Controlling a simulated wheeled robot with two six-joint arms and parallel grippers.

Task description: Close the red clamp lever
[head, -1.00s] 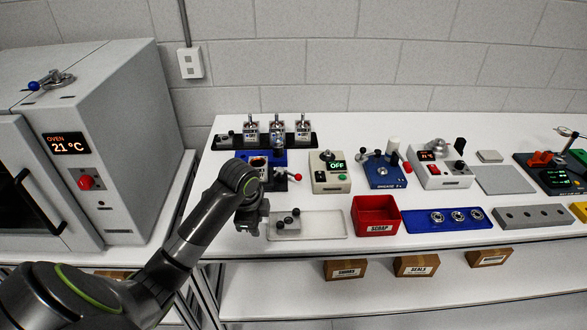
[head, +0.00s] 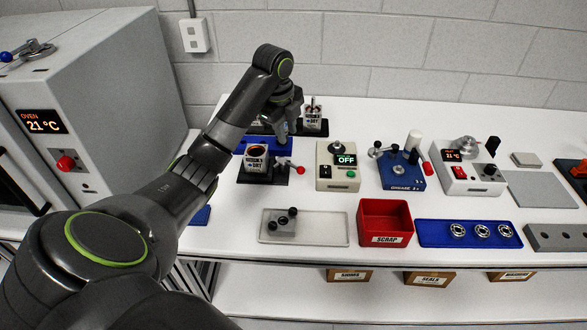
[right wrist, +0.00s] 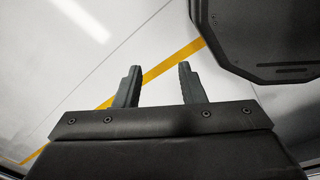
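The clamp lever with a red ball end (head: 300,170) sticks out to the right of a black fixture (head: 262,180). My left gripper (head: 290,126) points down behind and above the lever, in front of the back rack, apart from the red ball. Its fingers are small and dark, so I cannot tell whether they are open. My right gripper (right wrist: 157,84) is open and empty above the floor in the right wrist view.
A cream device reading OFF (head: 338,175) stands right of the lever. A pale tray (head: 330,230) and red scrap bin (head: 385,212) lie in front.

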